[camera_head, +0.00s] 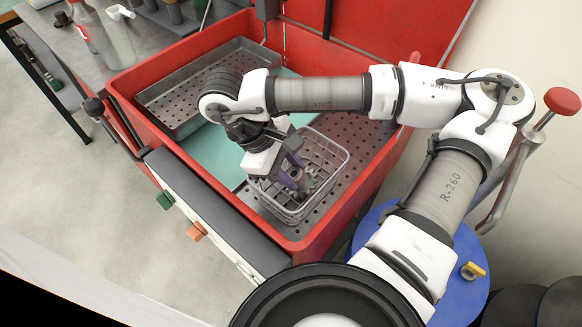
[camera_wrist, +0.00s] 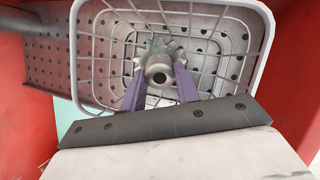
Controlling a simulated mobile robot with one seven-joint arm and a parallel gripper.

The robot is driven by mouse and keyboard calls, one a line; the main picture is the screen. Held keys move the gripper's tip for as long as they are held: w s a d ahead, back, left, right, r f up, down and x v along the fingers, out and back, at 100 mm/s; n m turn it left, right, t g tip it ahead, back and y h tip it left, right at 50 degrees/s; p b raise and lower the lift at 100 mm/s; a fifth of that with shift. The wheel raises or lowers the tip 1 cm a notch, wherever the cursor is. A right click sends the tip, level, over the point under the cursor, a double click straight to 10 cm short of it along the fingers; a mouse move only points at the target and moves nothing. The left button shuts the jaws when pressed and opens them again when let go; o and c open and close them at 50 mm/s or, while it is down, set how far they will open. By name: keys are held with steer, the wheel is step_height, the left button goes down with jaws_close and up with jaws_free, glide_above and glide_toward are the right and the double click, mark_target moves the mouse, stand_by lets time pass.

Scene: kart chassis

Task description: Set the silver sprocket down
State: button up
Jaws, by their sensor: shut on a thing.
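The silver sprocket (camera_wrist: 158,66) is a toothed grey wheel with a round hub, seen in the wrist view between two purple fingers. My gripper (camera_wrist: 160,88) is shut on it. In the head view my gripper (camera_head: 292,180) reaches down into a light grey wire basket (camera_head: 346,160). The basket's rim also shows in the wrist view (camera_wrist: 262,50). The sprocket is over or within the basket; I cannot tell whether it touches the basket floor. In the head view the sprocket is small and partly hidden by the fingers.
The basket stands in a red parts-washer tub (camera_head: 312,245) on a perforated grey floor (camera_head: 368,140). A perforated metal tray (camera_head: 165,118) lies at the tub's left. A teal surface (camera_head: 212,152) shows between them. Red walls surround the tub.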

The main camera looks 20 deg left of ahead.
steer(key=shift+f, duration=0.15)
steer(key=o, duration=1.1)
steer(key=shift+r, duration=0.35)
steer(key=b+v, duration=0.1)
steer(key=v, duration=1)
steer(key=shift+a+r, duration=0.2)
steer(key=shift+r, duration=0.1)
